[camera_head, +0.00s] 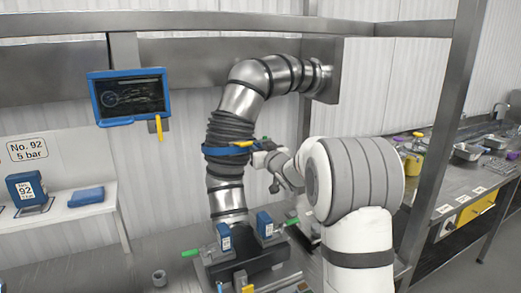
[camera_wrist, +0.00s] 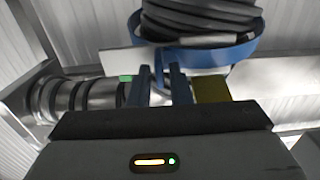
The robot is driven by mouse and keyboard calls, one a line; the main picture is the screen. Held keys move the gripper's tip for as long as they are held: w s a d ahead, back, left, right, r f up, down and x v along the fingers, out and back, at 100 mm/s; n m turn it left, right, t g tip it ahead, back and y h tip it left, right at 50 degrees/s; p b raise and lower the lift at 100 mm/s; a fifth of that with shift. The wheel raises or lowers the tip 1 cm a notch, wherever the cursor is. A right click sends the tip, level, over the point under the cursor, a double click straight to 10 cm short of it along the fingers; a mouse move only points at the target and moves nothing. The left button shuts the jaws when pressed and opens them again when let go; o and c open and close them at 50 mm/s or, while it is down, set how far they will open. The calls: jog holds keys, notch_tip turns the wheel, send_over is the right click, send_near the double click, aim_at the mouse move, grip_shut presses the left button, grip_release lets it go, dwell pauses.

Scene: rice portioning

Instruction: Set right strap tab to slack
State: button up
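A blue strap (camera_head: 228,150) rings the black ribbed section of the metal duct, with a yellow piece (camera_head: 243,143) on its front. My gripper (camera_head: 262,150) is at the strap's right side. In the wrist view the strap (camera_wrist: 205,56) curves just beyond my two dark fingertips (camera_wrist: 161,72). The fingers stand apart, with a narrow gap between them. A blue part of the strap shows behind this gap; whether the fingers touch it is unclear. A yellow block (camera_wrist: 211,88) shows right of the fingers and a small green piece (camera_wrist: 126,78) left of them. The right tab's setting cannot be read.
A blue-framed screen (camera_head: 130,97) hangs at left. Below the duct stands a dark fixture with blue blocks (camera_head: 224,236) and a green-ended handle (camera_head: 190,252). A shelf (camera_head: 65,213) holds blue items at left. A metal bench (camera_head: 470,185) with trays runs along the right.

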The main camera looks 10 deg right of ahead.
jog(key=shift+o, duration=1.1)
jog(key=shift+s+d, duration=0.1)
jog(key=shift+d, duration=0.05)
jog(key=shift+s, duration=0.1)
jog(key=b+v, duration=0.2)
jog(key=v, duration=0.5)
jog(key=shift+s, duration=0.3)
jog(key=s+a+f+m+g+h, duration=0.1)
jog(key=s+f+g, duration=0.3)
jog(key=s, duration=0.9)
jog(key=s+a+f+m+g+h, duration=0.1)
jog(key=s+f+g, duration=0.4)
jog(key=s, duration=0.8)
jog(key=s+a+f+g+h, duration=0.1)
jog(key=s+f+g, duration=0.4)
jog(key=s, duration=0.9)
jog(key=shift+a+f+m+h, duration=0.35)
jog(key=shift+f+m+h, duration=0.1)
jog(key=shift+h, duration=0.25)
